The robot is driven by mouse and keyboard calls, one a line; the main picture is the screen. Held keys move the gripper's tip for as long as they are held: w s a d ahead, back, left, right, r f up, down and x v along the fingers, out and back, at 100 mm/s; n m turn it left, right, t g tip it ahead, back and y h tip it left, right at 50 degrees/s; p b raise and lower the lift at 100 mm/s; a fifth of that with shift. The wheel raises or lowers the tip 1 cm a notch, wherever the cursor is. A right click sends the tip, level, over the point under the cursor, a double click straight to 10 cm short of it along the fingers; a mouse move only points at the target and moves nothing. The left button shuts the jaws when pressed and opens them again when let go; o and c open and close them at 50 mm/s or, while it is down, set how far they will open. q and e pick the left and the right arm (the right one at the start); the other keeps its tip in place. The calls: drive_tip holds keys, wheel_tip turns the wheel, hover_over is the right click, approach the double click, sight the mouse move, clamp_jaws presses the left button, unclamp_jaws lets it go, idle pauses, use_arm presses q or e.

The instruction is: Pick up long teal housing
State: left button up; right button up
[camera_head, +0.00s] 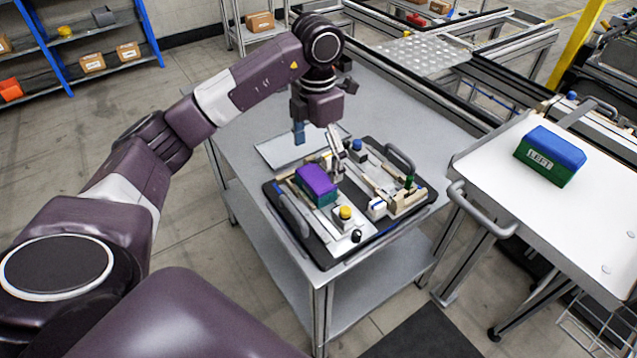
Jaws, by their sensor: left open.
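A box-shaped housing with a purple top and teal sides (327,198) sits in the black-edged pallet fixture (283,212) on the grey table. My left gripper (317,145) points down above and behind this housing, with its fingers spread apart and nothing visible between them. It appears apart from the housing, though the height gap is hard to judge. A green box with a blue top and a "LEFT" label (540,161) lies on the white table at right. My right gripper is not in view.
The fixture also holds a yellow knob (346,212), a black knob (356,236), pale blocks and a handle (399,158). A flat light plate (275,152) lies behind it. The grey table (375,95) is clear at the back. A white table (610,210) with grey handles stands right.

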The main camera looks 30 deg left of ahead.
sight(315, 177)
use_arm(q)
drive_tip(key=f+p, duration=0.1)
drive_tip(key=f, duration=0.2)
drive_tip(key=shift+a, duration=0.2)
wheel_tip(315, 177, down, 3)
drive_tip(key=shift+a+f+p, duration=0.15)
drive_tip(key=shift+f+p, duration=0.05)
drive_tip(key=shift+p, duration=0.5)
drive_tip(key=shift+w+f, duration=0.1)
drive_tip(key=shift+f, duration=0.1)
drive_tip(key=c, duration=1.2)
drive_tip(key=shift+c, duration=0.6)
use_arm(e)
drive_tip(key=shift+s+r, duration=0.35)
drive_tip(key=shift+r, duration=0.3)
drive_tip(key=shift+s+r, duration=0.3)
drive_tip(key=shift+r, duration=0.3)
use_arm(q)
drive_tip(key=shift+r, duration=0.15)
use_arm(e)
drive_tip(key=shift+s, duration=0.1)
